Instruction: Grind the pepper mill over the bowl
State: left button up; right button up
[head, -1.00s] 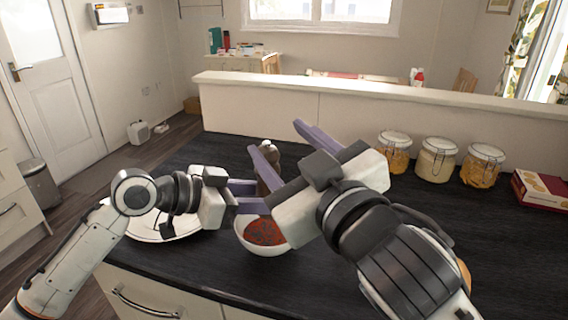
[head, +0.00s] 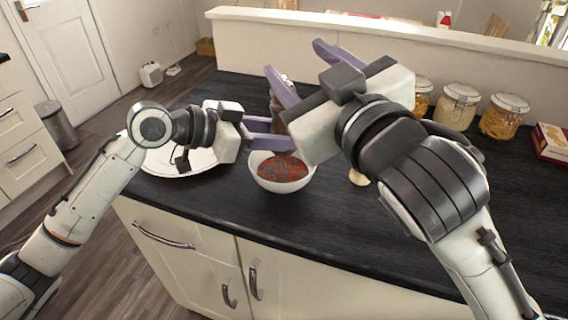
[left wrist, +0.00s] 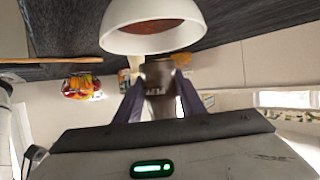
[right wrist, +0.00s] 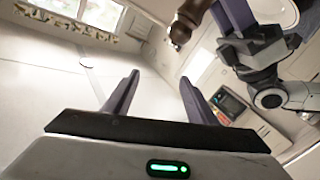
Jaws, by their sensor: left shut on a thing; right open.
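The white bowl (head: 285,187) with red food in it stands on the dark counter, and it also shows in the left wrist view (left wrist: 195,30). My right gripper (head: 294,58) is open and empty, near the mill's top. In the right wrist view the mill's knobbed top (right wrist: 180,32) lies outside the right fingers (right wrist: 160,80).
A white plate (head: 175,162) lies left of the bowl, under my left arm. Several glass jars (head: 458,105) and a red box (head: 552,140) stand at the right, below a raised ledge (head: 270,40). A small pale object (head: 358,178) is partly hidden by my right arm.

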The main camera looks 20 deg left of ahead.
jog(key=shift+c, duration=0.2)
notch_tip(320, 180, down, 7)
jog(key=m, duration=0.8)
jog(key=x, duration=1.1)
jog(key=shift+w+f, duration=0.25)
jog(key=shift+w, duration=0.1)
jog(key=shift+a, duration=0.1)
jog(key=c, duration=1)
jog(key=shift+m, duration=0.3)
jog(key=shift+c, duration=0.2)
jog(key=shift+t+h, duration=0.3)
jog(key=shift+h, duration=0.1)
